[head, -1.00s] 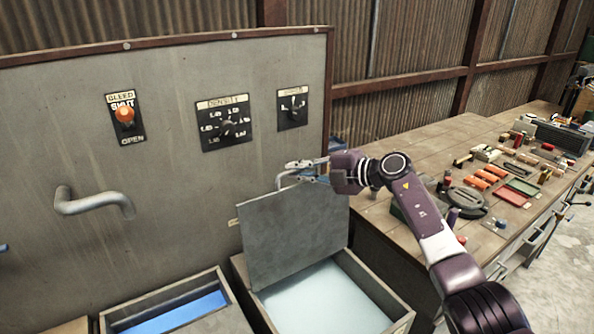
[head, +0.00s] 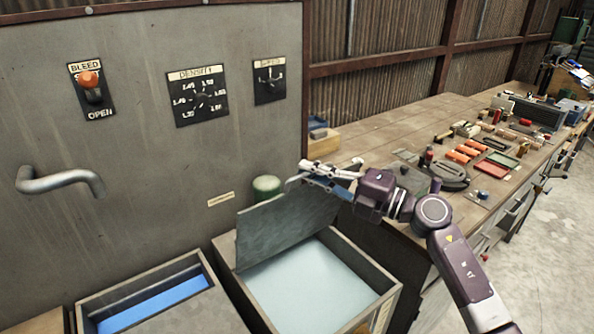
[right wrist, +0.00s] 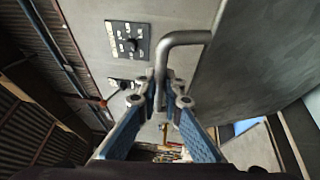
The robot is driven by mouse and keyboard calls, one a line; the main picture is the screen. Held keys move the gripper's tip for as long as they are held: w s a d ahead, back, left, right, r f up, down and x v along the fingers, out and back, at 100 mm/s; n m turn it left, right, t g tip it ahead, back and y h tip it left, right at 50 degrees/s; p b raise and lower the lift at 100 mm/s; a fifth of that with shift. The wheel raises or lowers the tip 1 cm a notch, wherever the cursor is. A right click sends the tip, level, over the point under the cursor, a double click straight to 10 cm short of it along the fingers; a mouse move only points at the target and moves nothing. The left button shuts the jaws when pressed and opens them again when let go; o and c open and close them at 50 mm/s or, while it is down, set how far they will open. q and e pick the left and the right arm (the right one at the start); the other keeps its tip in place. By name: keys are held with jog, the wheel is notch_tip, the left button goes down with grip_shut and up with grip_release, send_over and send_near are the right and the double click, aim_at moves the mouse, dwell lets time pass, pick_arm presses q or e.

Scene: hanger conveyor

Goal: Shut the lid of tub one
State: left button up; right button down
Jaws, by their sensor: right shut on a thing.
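A grey flat lid (head: 285,230) stands partly open, tilted forward over a square tub (head: 385,310) with pale liquid. My right gripper (head: 312,175) is at the lid's upper right corner, shut on its bent metal handle. In the right wrist view the handle (right wrist: 186,38) runs down between the two fingertips (right wrist: 160,100), and the lid (right wrist: 245,70) fills the right side. I cannot read a number on the tub, so I cannot tell whether it is tub one. My left gripper is not in view.
A second tub (head: 205,262) with blue liquid is open at the left. Behind stands a grey panel (head: 150,150) with dials, a bleed lever (head: 91,88) and a bent pipe (head: 60,182). A workbench (head: 390,135) with tools and parts is on the right.

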jog(key=s+d+f+n+t+y+b, duration=0.1)
jog(key=s+d+f+y+b, duration=0.1)
jog(key=b, duration=0.5)
jog(key=shift+s+d+f, duration=0.55)
jog(key=shift+s+d, duration=0.45)
jog(key=shift+s, duration=0.75)
